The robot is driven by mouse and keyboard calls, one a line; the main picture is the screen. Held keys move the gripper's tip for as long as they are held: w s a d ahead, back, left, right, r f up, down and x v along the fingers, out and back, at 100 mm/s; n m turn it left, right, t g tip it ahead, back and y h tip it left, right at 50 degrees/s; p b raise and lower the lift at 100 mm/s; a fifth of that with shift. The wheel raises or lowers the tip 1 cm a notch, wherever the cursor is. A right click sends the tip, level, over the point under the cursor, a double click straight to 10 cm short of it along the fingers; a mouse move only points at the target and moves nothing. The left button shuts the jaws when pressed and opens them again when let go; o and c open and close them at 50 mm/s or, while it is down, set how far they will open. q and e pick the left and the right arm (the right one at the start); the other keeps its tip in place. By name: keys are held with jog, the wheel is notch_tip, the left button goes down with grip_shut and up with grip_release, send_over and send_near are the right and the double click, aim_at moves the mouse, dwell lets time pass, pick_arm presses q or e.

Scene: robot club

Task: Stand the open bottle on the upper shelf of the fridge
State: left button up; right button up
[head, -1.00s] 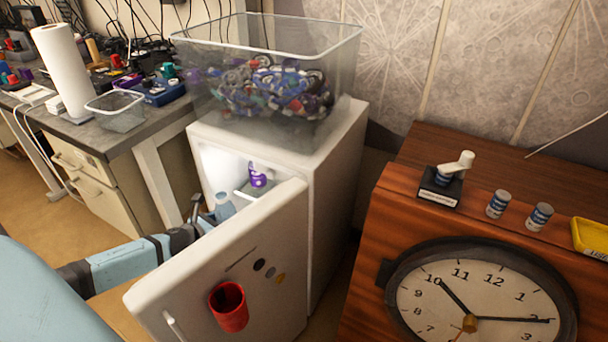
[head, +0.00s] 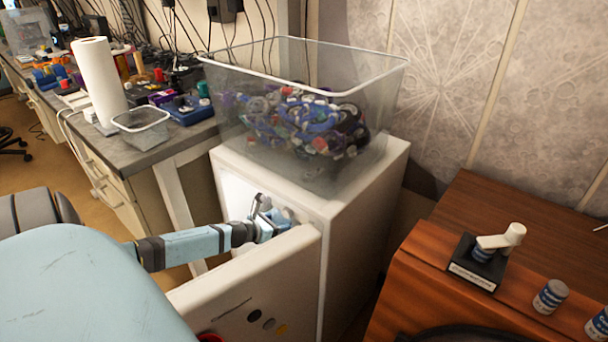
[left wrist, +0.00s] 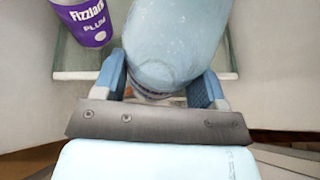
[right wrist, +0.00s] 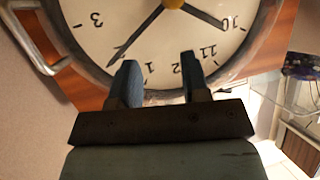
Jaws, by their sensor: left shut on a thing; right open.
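The white fridge (head: 372,168) stands with its door (head: 265,285) open toward me. My left gripper (head: 272,222) reaches over the door into the lit opening. It is shut on the pale blue bottle (left wrist: 175,45), which fills the middle of the left wrist view between the fingers. The bottle's base and its contact with the shelf are hidden. A purple can (left wrist: 90,22) stands left of the bottle, by a glass shelf (left wrist: 75,62). My right gripper (right wrist: 159,72) is open and empty in front of a clock face.
A clear bin (head: 300,110) of coloured parts sits on the fridge. A wooden cabinet (head: 440,265) stands at right, with small cans on it. The clock (right wrist: 175,40) is close to my right fingers. A workbench (head: 165,145) is at left.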

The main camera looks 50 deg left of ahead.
pick_arm(q)
jog(key=b+x, duration=0.1)
jog(key=x, duration=0.6)
jog(key=b+x, duration=0.1)
jog(key=x, duration=0.3)
jog(key=shift+w+r+b, duration=0.25)
jog(key=shift+r+b, duration=0.1)
jog(key=shift+r, duration=0.05)
jog(key=shift+f, duration=0.1)
jog(key=o, duration=1)
pick_arm(e)
jog(key=shift+w+a+r+t+y, duration=0.3)
jog(key=shift+a+r+t, duration=0.1)
jog(key=shift+r, duration=0.1)
jog(key=shift+w+a+r+t+y, duration=0.2)
jog(key=shift+w+a+r+t, duration=0.15)
jog(key=shift+r, duration=0.15)
jog(key=shift+r, duration=0.1)
